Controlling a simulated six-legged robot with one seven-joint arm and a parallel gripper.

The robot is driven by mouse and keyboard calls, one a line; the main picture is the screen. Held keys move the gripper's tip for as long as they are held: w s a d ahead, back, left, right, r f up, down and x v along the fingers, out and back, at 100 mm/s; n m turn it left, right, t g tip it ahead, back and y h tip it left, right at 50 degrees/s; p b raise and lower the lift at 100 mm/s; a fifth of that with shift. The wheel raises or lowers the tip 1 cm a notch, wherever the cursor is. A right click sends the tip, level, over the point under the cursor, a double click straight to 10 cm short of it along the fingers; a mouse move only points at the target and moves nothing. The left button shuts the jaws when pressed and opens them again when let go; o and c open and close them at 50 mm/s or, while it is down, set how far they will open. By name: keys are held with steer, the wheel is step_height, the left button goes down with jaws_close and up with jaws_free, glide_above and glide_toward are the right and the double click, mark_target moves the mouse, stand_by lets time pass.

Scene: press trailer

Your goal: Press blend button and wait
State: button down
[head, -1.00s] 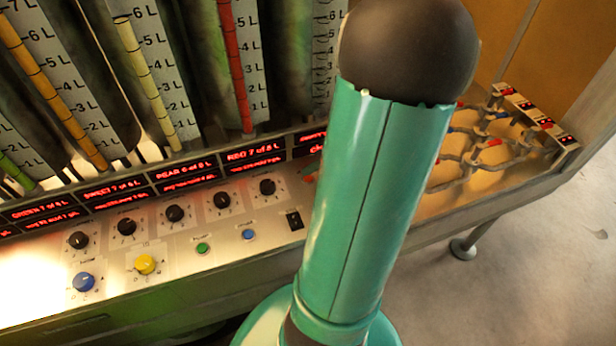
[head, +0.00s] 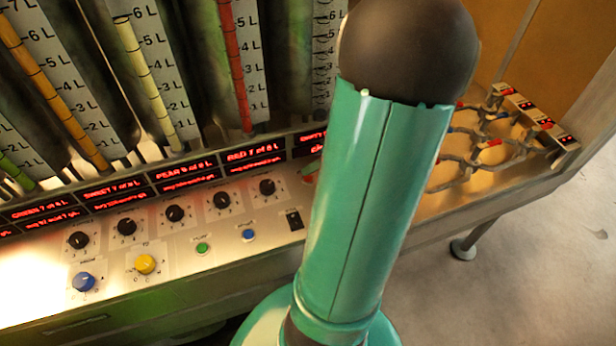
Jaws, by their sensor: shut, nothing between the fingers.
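A metal control panel (head: 160,272) runs along the front of the machine. It carries a small green button (head: 202,248) and a small blue button (head: 248,235), set apart from each other. Their labels are too small to read, so I cannot tell which one is the blend button. A black rocker switch (head: 294,220) sits to the right of the blue button. My gripper is not in view. My green arm link covers the right part of the panel and whatever lies behind it.
Red-lit displays (head: 185,175) and graduated tubes (head: 149,85) stand behind. Cabled connectors (head: 490,143) are at right. Floor (head: 540,270) is open at lower right.

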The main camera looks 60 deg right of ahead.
steer(key=shift+f, duration=0.1)
stand_by(0.7)
steer(key=shift+f, duration=0.35)
steer(key=shift+f, duration=0.35)
stand_by(0.6)
stand_by(0.3)
steer(key=shift+r, duration=0.8)
steer(key=shift+r, duration=2.5)
steer(key=shift+r, duration=0.1)
